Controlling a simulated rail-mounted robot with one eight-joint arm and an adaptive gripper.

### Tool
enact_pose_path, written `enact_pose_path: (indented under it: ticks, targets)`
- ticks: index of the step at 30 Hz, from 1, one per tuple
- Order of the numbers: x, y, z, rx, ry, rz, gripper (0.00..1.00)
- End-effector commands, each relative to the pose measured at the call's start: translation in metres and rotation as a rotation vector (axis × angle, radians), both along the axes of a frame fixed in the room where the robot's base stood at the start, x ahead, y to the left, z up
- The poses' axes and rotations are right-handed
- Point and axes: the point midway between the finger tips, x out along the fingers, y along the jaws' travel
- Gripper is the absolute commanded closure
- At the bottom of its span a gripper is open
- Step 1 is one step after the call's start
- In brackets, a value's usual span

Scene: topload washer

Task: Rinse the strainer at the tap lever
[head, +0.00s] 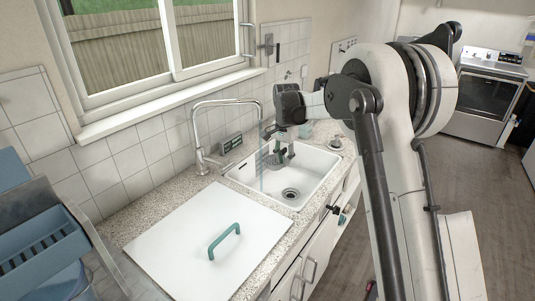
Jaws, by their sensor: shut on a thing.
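The tall curved tap (197,128) stands behind the white sink (240,177), its spout over the basin. A small lever (203,164) is at its base. A pale bluish vertical stream (262,170) drops from the spout into the basin. My gripper (277,155) points down over the sink, just right of the stream, shut on a small dark grey thing that appears to be the strainer (275,160). The fingers hide much of it, and I cannot tell whether the stream touches it. The drain (290,193) shows in the basin floor below.
A small green-grey block (230,143) stands behind the sink.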

Motion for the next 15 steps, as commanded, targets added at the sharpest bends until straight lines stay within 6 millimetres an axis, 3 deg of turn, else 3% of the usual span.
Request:
enact_pose_path:
  ticks: [9, 15]
  targets:
    - [-0.001, 0.0, 0.001, 0.0, 0.0, 0.0, 1.0]
    - [-0.013, -0.002, 0.011, 0.0, 0.0, 0.0, 1.0]
